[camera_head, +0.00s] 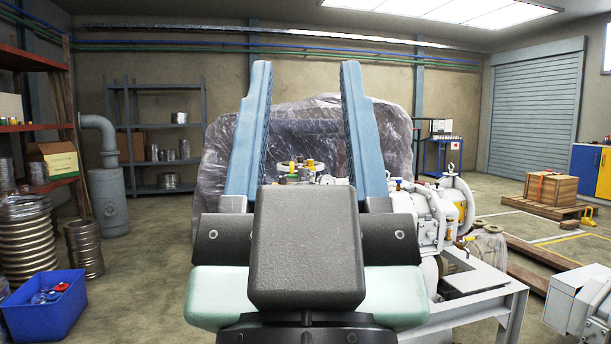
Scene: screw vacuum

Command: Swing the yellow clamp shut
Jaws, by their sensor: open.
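My gripper (306,70) fills the middle of the view, seen from behind. Its two long blue fingers stand wide apart, with nothing between their tips. A white vacuum pump machine (432,222) stands beyond and to the right of my gripper, partly hidden by it. Small yellow parts show on it: one seen between the fingers (310,163), another just right of the right finger (398,184). I cannot tell which of these is the yellow clamp, or how far it is swung. No contact between the fingers and the machine is visible.
A plastic-wrapped bulk (402,130) stands behind the machine. A grey metal frame (480,290) is at lower right, with a wooden crate (552,188) farther back. A blue bin (45,305) and metal coils (25,240) stand at left.

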